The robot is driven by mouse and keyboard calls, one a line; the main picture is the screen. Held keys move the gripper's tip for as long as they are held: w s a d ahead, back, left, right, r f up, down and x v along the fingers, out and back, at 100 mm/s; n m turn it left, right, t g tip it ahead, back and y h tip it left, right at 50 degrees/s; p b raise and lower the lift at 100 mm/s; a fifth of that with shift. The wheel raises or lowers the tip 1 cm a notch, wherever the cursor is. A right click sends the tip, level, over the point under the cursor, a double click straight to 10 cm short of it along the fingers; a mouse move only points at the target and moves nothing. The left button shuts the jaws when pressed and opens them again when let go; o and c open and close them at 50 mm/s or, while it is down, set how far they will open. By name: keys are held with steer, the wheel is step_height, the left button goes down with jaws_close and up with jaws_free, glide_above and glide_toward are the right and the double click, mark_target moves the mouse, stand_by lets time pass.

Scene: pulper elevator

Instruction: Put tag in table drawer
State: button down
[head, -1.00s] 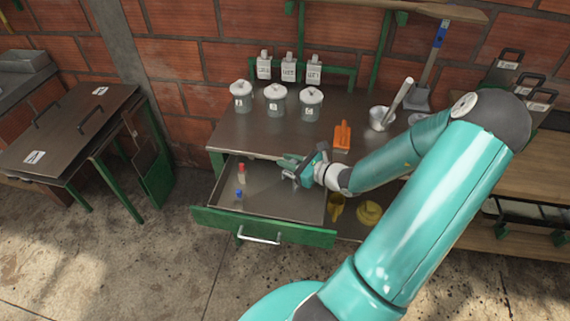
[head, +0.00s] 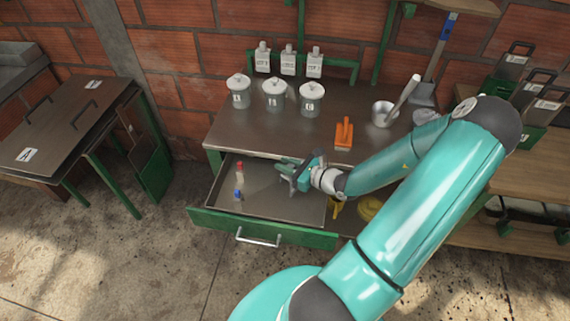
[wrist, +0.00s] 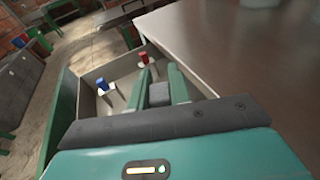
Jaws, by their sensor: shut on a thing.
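The table drawer (head: 262,203) is pulled open below the metal table top; its green front with a silver handle faces the lower edge of the head view. My gripper (head: 284,168) is over the right rear part of the drawer, pointing left. In the wrist view my gripper (wrist: 159,82) is shut on a small grey piece, the tag (wrist: 159,94), between its two fingers. The tag is hard to make out in the head view. The drawer also shows in the wrist view, its wall (wrist: 67,92) left of the fingers.
A red-capped item (head: 239,168) and a blue-capped item (head: 238,193) stand in the drawer's left part. The table top (head: 235,135) above holds lidded jars (head: 275,97), bottles (head: 288,62), an orange tool (head: 344,133) and a metal cup (head: 383,114). The drawer's middle floor is clear.

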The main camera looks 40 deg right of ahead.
steer(key=shift+s+f, duration=0.1)
steer(key=shift+f, duration=0.55)
steer(key=shift+f, duration=0.15)
steer(key=c, duration=1.3)
jaws_free()
